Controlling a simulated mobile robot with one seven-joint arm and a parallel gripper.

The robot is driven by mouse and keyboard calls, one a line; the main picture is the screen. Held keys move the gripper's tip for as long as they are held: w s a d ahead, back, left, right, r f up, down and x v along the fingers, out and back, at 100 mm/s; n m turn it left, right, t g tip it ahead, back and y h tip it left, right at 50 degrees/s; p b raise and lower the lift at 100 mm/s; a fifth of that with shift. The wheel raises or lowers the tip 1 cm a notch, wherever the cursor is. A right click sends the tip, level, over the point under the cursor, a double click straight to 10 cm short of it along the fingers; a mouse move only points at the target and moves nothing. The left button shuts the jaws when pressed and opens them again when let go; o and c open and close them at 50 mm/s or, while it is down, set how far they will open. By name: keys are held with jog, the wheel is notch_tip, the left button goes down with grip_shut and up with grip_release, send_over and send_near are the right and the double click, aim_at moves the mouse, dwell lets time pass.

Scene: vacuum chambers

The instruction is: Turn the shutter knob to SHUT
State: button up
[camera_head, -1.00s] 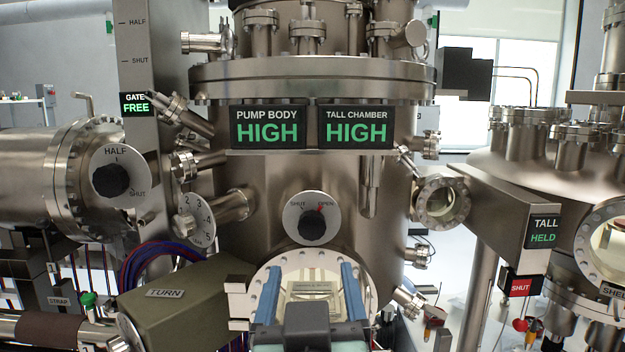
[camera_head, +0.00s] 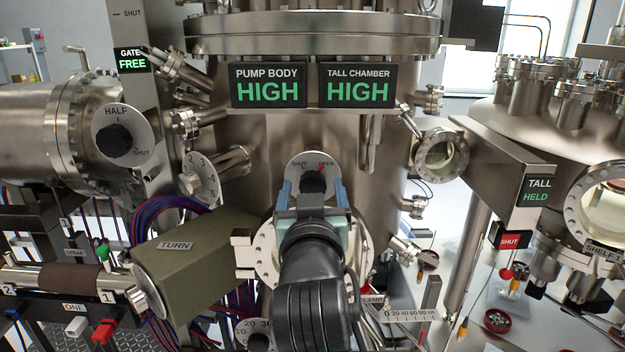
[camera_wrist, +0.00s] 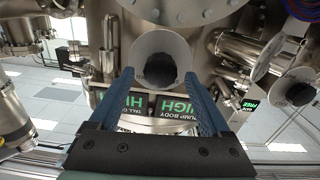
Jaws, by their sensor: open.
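The shutter knob (camera_head: 312,181) is a dark round knob on a pale disc (camera_head: 297,160) marked SHUT at upper left and OPEN at upper right. A red mark shows by OPEN. My gripper (camera_head: 313,192) is in front of the knob in the head view, its blue fingers open on either side and partly hiding it. In the wrist view, which is upside down, the knob (camera_wrist: 160,70) appears between the tips of my open gripper (camera_wrist: 158,76). I cannot tell whether the fingertips are level with the knob or short of it. Nothing is held.
Above are panels reading PUMP BODY HIGH (camera_head: 268,85) and TALL CHAMBER HIGH (camera_head: 358,85). A HALF/SHUT knob (camera_head: 115,142) is at left. A round flanged port (camera_head: 265,250) lies behind my arm, below the knob. An olive TURN box (camera_head: 195,262) stands at lower left.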

jog(key=shift+w, duration=0.35)
jog(key=shift+c, duration=0.2)
grip_shut()
jog(key=n+b, duration=0.1)
jog(key=n, duration=0.5)
jog(key=shift+a+f+b, duration=0.1)
jog(key=shift+b, duration=0.2)
jog(key=n+b, duration=0.1)
jog(key=n, duration=0.4)
jog(key=shift+n, duration=0.4)
dwell(0.4)
